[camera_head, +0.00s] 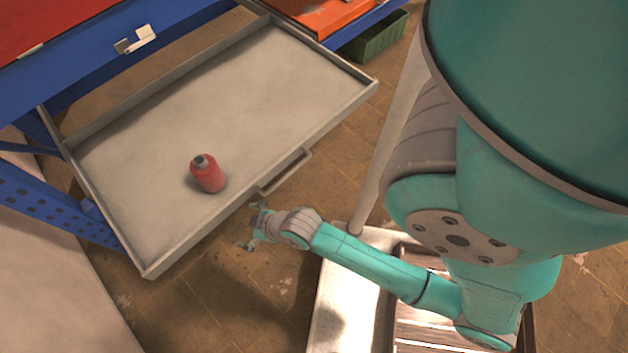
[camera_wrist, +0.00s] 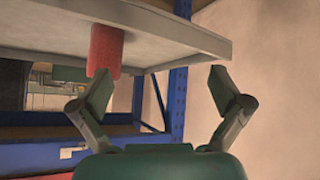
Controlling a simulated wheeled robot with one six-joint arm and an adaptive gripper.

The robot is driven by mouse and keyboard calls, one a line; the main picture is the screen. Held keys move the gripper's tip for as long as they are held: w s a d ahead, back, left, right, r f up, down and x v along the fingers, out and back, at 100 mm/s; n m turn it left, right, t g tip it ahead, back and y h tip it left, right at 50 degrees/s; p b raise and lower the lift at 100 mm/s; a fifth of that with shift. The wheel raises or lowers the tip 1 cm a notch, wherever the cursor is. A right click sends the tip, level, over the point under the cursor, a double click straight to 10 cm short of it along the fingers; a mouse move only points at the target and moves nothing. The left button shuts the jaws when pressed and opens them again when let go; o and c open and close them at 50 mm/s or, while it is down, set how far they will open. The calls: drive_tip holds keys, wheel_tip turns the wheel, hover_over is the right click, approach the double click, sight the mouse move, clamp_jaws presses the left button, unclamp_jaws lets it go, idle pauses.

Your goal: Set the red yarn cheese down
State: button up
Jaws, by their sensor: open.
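The red yarn cheese (camera_head: 207,175), a red cone-like spool with a dark top, stands upright on the light grey pulled-out drawer (camera_head: 280,85), near its front side. My gripper (camera_head: 254,229) is open and empty, just outside the drawer's front edge, apart from the spool. In the wrist view my gripper (camera_wrist: 152,84) has its two fingers spread wide. The red yarn cheese (camera_wrist: 107,48) shows beyond the left finger there, against the drawer (camera_wrist: 185,37). Nothing is between the fingers.
The drawer's handle (camera_head: 284,172) sticks out close to my gripper. A blue rack (camera_head: 75,75) holds the drawer, with an orange-red surface (camera_head: 325,14) and a green bin (camera_head: 375,38) behind. Most of the drawer's floor around the spool is clear.

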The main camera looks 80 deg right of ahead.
drive_tip(key=s+a+r+t, duration=0.3)
drive_tip(key=s+r, duration=0.6)
drive_tip(key=s+a+r+t+y, duration=0.1)
drive_tip(key=s+a+r, duration=0.3)
drive_tip(key=s+r, duration=0.6)
drive_tip(key=shift+s+a+r+t, duration=0.15)
drive_tip(key=shift+s+r+t, duration=0.1)
drive_tip(key=shift+t, duration=0.65)
